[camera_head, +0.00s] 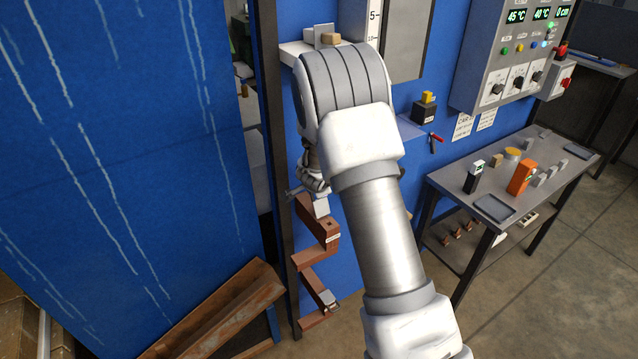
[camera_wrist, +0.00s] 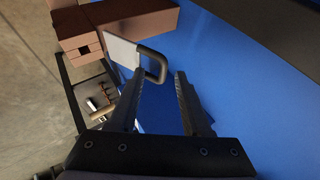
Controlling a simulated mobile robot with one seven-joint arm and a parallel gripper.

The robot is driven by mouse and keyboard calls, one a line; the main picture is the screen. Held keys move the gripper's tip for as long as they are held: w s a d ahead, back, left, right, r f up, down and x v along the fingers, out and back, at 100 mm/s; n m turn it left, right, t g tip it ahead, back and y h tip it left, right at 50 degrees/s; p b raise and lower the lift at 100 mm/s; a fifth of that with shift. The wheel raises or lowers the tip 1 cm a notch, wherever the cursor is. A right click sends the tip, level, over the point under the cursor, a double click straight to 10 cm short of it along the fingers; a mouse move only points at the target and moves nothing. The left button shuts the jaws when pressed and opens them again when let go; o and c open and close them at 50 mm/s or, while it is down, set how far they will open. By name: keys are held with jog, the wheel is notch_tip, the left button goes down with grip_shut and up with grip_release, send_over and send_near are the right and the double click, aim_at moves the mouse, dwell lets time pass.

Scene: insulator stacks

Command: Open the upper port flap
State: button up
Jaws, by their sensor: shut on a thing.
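The upper port flap shows in the wrist view as a light grey plate (camera_wrist: 122,52) beside a brown block. A dark U-shaped handle (camera_wrist: 160,62) stands out from it. My gripper (camera_wrist: 160,76) has its two fingers on either side of this handle and is shut on it. In the head view the flap is a small pale plate (camera_head: 321,207) at the top of the brown port stack (camera_head: 318,229). My gripper (camera_head: 308,184) there is small and partly hidden by my own arm. How far the flap is swung cannot be told.
A lower brown port with a small grey flap (camera_head: 327,298) sits beneath. A blue panel (camera_head: 130,150) stands at the left, with a rusty beam (camera_head: 220,310) leaning low. A grey table (camera_head: 515,185) with several items stands right. Floor in front of it is clear.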

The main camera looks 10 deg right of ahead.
jog(key=shift+s+a, duration=0.25)
jog(key=shift+a, duration=0.15)
jog(key=p+v, duration=0.4)
jog(key=v, duration=1.3)
jog(key=shift+d+r, duration=0.15)
jog(key=shift+d, duration=0.15)
jog(key=shift+w, duration=0.1)
jog(key=s+a+r+n+y+b, duration=0.4)
jog(key=s+a+r+n+y, duration=0.15)
jog(key=s+r+n, duration=0.6)
jog(key=s+d+n+g+h+b, duration=0.1)
jog(key=s+d+n, duration=0.1)
jog(key=s, duration=0.6)
jog(key=s+d+f+n+g+h+b, duration=0.1)
jog(key=s+d+n+h, duration=0.1)
jog(key=s, duration=0.6)
jog(key=shift+s+d+f, duration=0.3)
jog(key=shift+d+f, duration=0.05)
jog(key=shift+d, duration=0.3)
